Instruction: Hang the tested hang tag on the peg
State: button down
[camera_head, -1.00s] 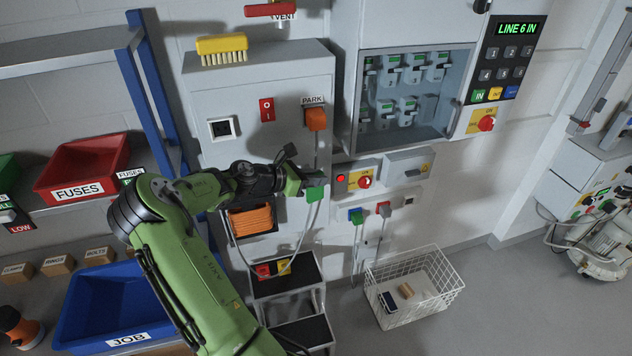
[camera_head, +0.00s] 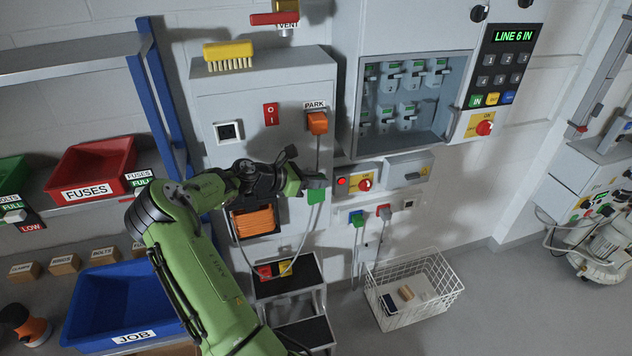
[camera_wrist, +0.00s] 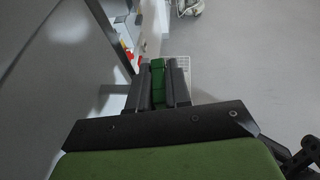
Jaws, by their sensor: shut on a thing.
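My gripper (camera_head: 314,185) is in front of the wall equipment, left of the box with the red lamp. It is shut on a green plug-like piece (camera_head: 315,196), with a pale cable hanging below it. In the wrist view the green piece (camera_wrist: 158,84) sits between the two dark fingers of my gripper (camera_wrist: 160,70). I cannot make out a hang tag marked tested, nor a peg for it, in either view.
An orange plug (camera_head: 317,123) sits under the PARK label. A step stool (camera_head: 287,275) stands below, and a white wire basket (camera_head: 413,288) is on the floor.

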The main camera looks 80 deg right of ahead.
jog(key=shift+w+d+n+t+h, duration=0.5)
jog(key=shift+w+d+h, duration=0.2)
jog(key=shift+w+d, duration=0.4)
jog(key=c, duration=1.1)
grip_release()
jog(key=shift+w+a, duration=0.1)
jog(key=shift+a, duration=0.1)
jog(key=shift+o, duration=0.6)
jog(key=w+a+r, duration=0.2)
jog(key=w+a, duration=0.2)
jog(key=a, duration=0.1)
jog(key=w+a+r+g+y+p, duration=0.1)
jog(key=w+a+r, duration=0.2)
jog(key=w+a, duration=0.2)
jog(key=shift+r+m, duration=0.35)
jog(key=shift+m, duration=0.05)
jog(key=shift+a+r+p, duration=0.15)
jog(key=shift+a+p, duration=0.15)
jog(key=shift+a, duration=0.2)
